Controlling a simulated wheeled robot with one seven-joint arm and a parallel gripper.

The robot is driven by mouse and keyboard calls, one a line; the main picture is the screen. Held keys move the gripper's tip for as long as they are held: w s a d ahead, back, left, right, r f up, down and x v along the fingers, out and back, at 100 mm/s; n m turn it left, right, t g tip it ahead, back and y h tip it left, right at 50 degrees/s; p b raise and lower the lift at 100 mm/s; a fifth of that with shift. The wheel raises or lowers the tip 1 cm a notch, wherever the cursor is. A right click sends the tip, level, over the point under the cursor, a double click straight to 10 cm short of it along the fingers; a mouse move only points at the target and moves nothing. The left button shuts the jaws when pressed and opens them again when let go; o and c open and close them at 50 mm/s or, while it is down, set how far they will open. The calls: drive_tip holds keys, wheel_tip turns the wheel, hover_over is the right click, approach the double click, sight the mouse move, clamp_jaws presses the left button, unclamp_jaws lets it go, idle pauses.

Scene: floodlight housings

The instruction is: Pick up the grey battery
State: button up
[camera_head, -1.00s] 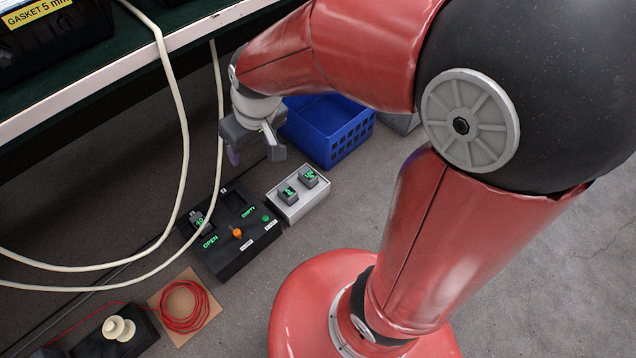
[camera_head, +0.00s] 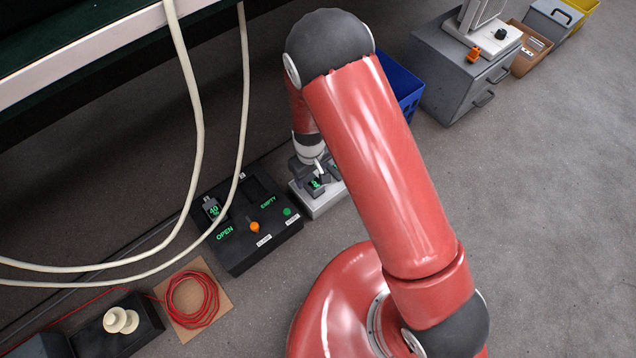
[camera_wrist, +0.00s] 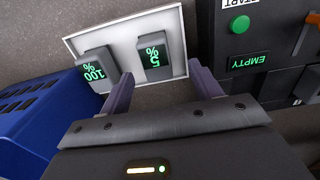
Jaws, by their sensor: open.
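Two grey batteries with green displays stand on a white tray (camera_wrist: 183,38). In the wrist view one battery (camera_wrist: 154,60) reads 5% and the other (camera_wrist: 94,68), on the left, reads 100%. The tray (camera_head: 322,203) also shows in the head view, with the 5% battery (camera_head: 316,188) on the black unit's side. My gripper (camera_wrist: 160,78) is open and empty. Its fingers point at the tray, with the 5% battery between them in the picture; contact cannot be told. In the head view my gripper (camera_head: 314,168) is low over the tray and partly hides the batteries.
A black unit (camera_head: 262,234) beside the tray holds another grey battery (camera_head: 212,208); its labels read OPEN and EMPTY. It has an orange lever (camera_head: 254,227) and a green button (camera_head: 287,211). A blue crate (camera_head: 403,88) stands beyond the tray. Pale cables (camera_head: 197,100) hang at left.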

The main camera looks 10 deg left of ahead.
sight(313, 181)
drive_tip(key=f, duration=0.2)
drive_tip(key=f+b, duration=0.1)
drive_tip(key=f, duration=0.2)
drive_tip(key=shift+w+d+f, duration=0.2)
drive_tip(key=shift+d+f, duration=0.05)
drive_tip(key=shift+f, duration=0.1)
drive_tip(key=c, duration=1.2)
drive_tip(key=shift+r, duration=0.1)
drive_tip(key=shift+c, duration=0.3)
drive_tip(key=shift+r, duration=0.15)
